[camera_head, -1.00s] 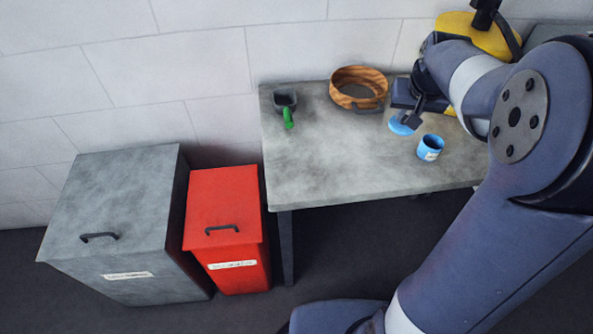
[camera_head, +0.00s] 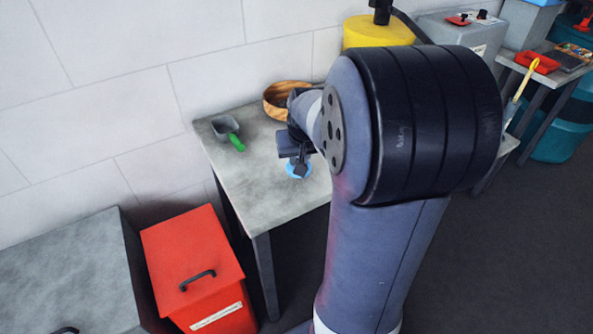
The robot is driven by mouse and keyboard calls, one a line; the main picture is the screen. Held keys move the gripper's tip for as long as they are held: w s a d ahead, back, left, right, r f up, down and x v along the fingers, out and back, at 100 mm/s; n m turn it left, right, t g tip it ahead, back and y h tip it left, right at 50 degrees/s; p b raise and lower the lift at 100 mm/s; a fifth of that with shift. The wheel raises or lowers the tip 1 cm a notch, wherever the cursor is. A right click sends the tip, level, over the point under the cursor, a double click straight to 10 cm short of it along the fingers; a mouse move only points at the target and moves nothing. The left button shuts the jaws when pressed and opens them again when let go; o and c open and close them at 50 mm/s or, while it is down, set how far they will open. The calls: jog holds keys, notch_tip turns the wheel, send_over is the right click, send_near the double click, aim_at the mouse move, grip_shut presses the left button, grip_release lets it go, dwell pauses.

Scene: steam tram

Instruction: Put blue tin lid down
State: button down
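The blue tin lid (camera_head: 297,172) is a small light-blue disc at the tips of my gripper (camera_head: 300,163), over the grey table (camera_head: 255,190). My gripper points down and appears shut on the lid, though the fingers are small and partly dark. I cannot tell whether the lid touches the table or hangs just above it. The blue tin is not visible in this view; my arm covers the right part of the table.
A wooden bowl (camera_head: 275,110) stands behind the gripper near the wall. A grey scoop with a green handle (camera_head: 237,142) lies at the table's left. A red bin (camera_head: 190,255) and a grey bin (camera_head: 70,280) stand to the left. The table's front left is clear.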

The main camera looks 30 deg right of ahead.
jog(key=shift+f, duration=1.9)
jog(key=shift+b, duration=0.3)
jog(key=shift+f, duration=0.2)
jog(key=c, duration=1.3)
grip_release()
jog(key=shift+r, duration=0.5)
jog(key=p+v, duration=0.1)
jog(key=v, duration=1)
jog(key=shift+s+a+r+p, duration=0.1)
jog(key=shift+s+r+p, duration=0.15)
jog(key=shift+p, duration=0.15)
